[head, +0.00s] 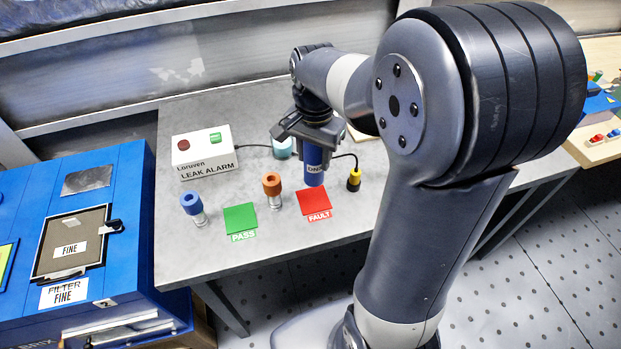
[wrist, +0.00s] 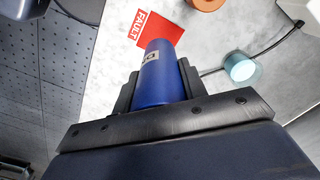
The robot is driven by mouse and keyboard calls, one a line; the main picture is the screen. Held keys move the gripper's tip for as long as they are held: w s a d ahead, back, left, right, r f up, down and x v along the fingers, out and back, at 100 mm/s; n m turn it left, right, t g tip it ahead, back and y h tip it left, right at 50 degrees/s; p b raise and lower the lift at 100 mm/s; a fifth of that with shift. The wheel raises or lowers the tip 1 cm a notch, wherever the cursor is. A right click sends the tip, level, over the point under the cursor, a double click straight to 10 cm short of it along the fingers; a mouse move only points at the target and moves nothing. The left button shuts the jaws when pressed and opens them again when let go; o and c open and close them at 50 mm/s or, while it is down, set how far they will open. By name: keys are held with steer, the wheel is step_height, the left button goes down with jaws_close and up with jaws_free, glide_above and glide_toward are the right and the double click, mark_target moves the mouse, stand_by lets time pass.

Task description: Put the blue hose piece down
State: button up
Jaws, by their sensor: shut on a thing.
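The blue hose piece (head: 315,168) is a blue cylinder with a pale label starting "DN". It hangs roughly upright below my gripper (head: 310,135), near the far edge of the red FAULT pad (head: 314,203). In the wrist view my gripper (wrist: 160,92) is shut on the blue hose piece (wrist: 158,80), with a dark finger on each side. The red pad (wrist: 158,30) shows just beyond its end. I cannot tell whether its lower end touches the table. A green PASS pad (head: 240,218) lies to the left.
On the grey table (head: 225,115) stand a white leak alarm box (head: 204,151), a blue-topped fitting (head: 191,204), an orange-topped fitting (head: 272,186), a teal piece (head: 282,147) and a yellow-and-black plug (head: 354,180) on a cable. A blue filter cabinet (head: 125,190) is at left.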

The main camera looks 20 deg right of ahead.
step_height(320, 180, down, 8)
steer(key=shift+r, duration=0.15)
stand_by(0.3)
steer(key=o, duration=1)
steer(key=shift+o, duration=0.2)
step_height(320, 180, up, 12)
